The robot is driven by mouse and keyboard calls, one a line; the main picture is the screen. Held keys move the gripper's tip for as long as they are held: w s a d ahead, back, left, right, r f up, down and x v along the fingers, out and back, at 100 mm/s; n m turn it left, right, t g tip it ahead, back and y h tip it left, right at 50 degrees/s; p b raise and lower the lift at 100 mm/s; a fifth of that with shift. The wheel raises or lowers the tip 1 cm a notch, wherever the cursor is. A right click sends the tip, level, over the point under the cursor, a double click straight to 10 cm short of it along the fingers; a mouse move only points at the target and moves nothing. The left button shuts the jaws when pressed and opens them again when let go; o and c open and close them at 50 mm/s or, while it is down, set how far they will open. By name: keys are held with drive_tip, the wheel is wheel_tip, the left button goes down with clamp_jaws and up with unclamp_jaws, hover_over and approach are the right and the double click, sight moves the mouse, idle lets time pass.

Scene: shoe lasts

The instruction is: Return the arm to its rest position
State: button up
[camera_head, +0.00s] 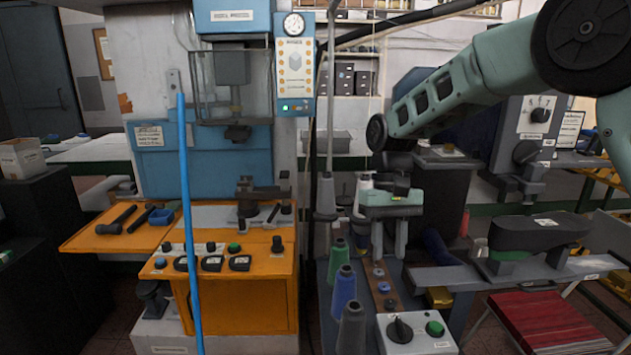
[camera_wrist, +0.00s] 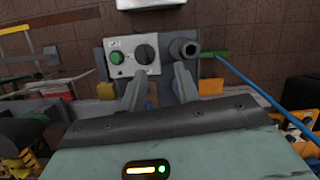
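My gripper (camera_head: 388,245) hangs from my pale green arm right of centre in the head view, fingers pointing down. In the wrist view its two grey fingers stand apart with nothing between them, so my gripper (camera_wrist: 159,78) is open and empty. It is above a grey machine bench with a control box (camera_head: 415,332) that has a black knob and a green button. The control box also shows beyond the fingertips in the wrist view (camera_wrist: 131,57).
Green (camera_head: 338,257), blue (camera_head: 343,290) and grey (camera_head: 351,328) cones stand close to the gripper's left. Further left are a blue hose (camera_head: 188,220) and an orange workbench (camera_head: 245,308). A dark shoe-shaped piece (camera_head: 535,234) and a red seat (camera_head: 545,320) are at right.

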drive_tip(key=s+a+r+n+t, duration=0.1)
drive_tip(key=s+a+n, duration=0.15)
drive_tip(key=s, duration=0.45)
drive_tip(key=s+a+r+n+t, duration=0.1)
drive_tip(key=s+a, duration=0.2)
drive_tip(key=s, duration=0.4)
drive_tip(key=s+d+f+n+t, duration=0.1)
drive_tip(key=s, duration=0.6)
drive_tip(key=s+d+f+n, duration=0.1)
drive_tip(key=s+d, duration=0.1)
drive_tip(key=s, duration=0.6)
drive_tip(key=shift+s+d+f+n+t, duration=0.15)
drive_tip(key=shift+s+f+n+t, duration=0.15)
drive_tip(key=shift+f+n+t, duration=0.1)
drive_tip(key=shift+o, duration=0.3)
